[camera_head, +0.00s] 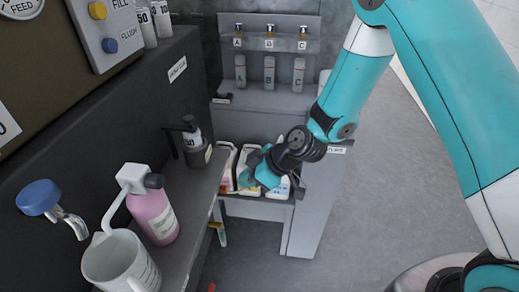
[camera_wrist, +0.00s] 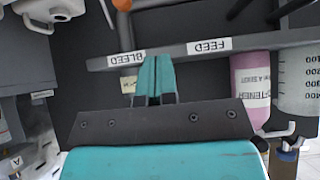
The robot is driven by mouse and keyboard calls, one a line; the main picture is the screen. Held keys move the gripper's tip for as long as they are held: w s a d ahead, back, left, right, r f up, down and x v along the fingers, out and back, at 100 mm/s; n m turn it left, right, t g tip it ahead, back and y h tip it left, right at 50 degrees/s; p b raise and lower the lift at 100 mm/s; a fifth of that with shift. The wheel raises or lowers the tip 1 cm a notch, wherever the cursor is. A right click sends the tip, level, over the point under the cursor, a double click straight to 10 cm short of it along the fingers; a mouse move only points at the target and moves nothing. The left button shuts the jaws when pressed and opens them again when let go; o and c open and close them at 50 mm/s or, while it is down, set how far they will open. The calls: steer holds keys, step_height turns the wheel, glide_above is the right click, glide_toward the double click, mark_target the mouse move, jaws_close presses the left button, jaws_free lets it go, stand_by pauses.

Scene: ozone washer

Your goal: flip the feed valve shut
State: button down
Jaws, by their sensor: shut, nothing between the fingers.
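The FEED label (camera_wrist: 210,46) and the BLEED label (camera_wrist: 127,58) are on the shelf edge in the wrist view, upside down. I cannot clearly make out the feed valve itself; only an orange rounded part (camera_wrist: 122,5) shows, cut off at the top edge on the BLEED side. My gripper (camera_wrist: 155,58) is shut and empty, its teal fingers together in front of the shelf edge between the two labels. In the head view my gripper (camera_head: 250,170) is beyond the shelf's right side, in front of the white bottles.
The shelf (camera_head: 190,215) carries a pink bottle (camera_head: 155,215), a white jug (camera_head: 118,262) and a dark bottle holder (camera_head: 194,150). A blue-knobbed tap (camera_head: 38,197) is on the wall. White bottles (camera_head: 227,168) stand low at the back. Floor (camera_head: 400,150) is clear at right.

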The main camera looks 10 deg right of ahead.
steer(key=s+d+r+p, duration=0.1)
steer(key=s+r, duration=0.1)
steer(key=r, duration=0.4)
steer(key=s+d+r+m+g+p, duration=0.1)
steer(key=s+r+p, duration=0.1)
steer(key=r, duration=0.5)
steer(key=shift+s+h, duration=0.3)
steer(key=shift+s, duration=0.2)
steer(key=s+d+r+m+g+h+p, duration=0.1)
steer(key=s+d+r+m+p, duration=0.2)
steer(key=s+r, duration=0.5)
steer(key=s+d+r+m+g+h+p, duration=0.1)
steer(key=s+d+r+m+h+p, duration=0.1)
steer(key=s+r+p, duration=0.3)
steer(key=s+d+r+m, duration=0.1)
steer(key=s+r, duration=0.2)
steer(key=r, duration=0.4)
steer(key=shift+s+d+r+h, duration=0.15)
steer(key=shift+s+d+h, duration=0.05)
steer(key=shift+s+h, duration=0.1)
steer(key=shift+a, duration=0.1)
